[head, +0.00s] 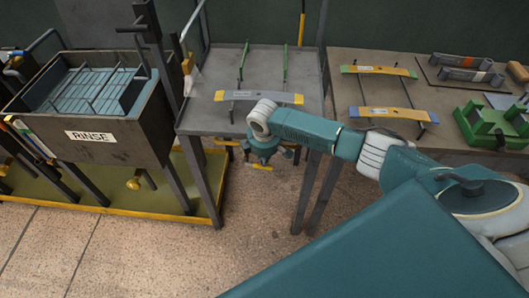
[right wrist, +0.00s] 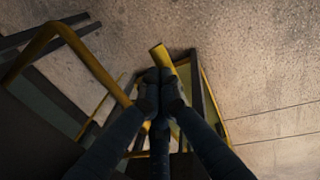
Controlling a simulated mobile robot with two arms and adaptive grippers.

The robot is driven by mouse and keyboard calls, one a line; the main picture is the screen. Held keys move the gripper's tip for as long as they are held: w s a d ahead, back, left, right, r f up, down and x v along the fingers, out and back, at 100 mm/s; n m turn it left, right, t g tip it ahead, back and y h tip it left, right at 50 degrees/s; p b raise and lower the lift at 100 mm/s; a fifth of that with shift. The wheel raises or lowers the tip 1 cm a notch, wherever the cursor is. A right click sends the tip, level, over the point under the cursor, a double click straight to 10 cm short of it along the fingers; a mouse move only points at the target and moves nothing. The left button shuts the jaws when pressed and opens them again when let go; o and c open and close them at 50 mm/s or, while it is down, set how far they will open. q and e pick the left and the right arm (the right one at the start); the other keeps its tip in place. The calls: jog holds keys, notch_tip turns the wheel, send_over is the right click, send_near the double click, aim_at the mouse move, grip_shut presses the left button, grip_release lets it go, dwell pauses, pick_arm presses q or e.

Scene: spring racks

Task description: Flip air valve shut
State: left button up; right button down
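A yellow lever (right wrist: 162,58), which looks like the air valve's handle, sticks out just past the fingertips of my right gripper (right wrist: 160,78) in the right wrist view. The dark fingers are drawn together, and the lever's near end is hidden at the tips. I cannot tell whether they pinch it or only touch it. In the head view my right gripper (head: 264,155) points down at the front edge of the middle table, with a yellow lever (head: 262,167) showing just below it. The valve body cannot be made out. My left gripper is not in view.
The middle table (head: 205,118) carries a spring strip (head: 240,96) on a rack. A tank labelled RINSE (head: 90,136) stands left over a yellow-edged tray. The right table (head: 345,125) holds more strips and a green fixture (head: 490,125). The floor (head: 150,255) in front is clear.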

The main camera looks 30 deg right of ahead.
jog(key=r+p, duration=0.2)
jog(key=s+r+p, duration=0.1)
jog(key=r+p, duration=0.1)
jog(key=p, duration=0.1)
jog(key=shift+r, duration=0.4)
jog(key=shift+s+r+b, duration=0.2)
jog(key=shift+r+b, duration=0.3)
jog(key=shift+b, duration=0.05)
notch_tip(320, 180, up, 8)
jog(key=s+b, duration=0.1)
jog(key=shift+s+f, duration=0.15)
jog(key=shift+s, duration=0.25)
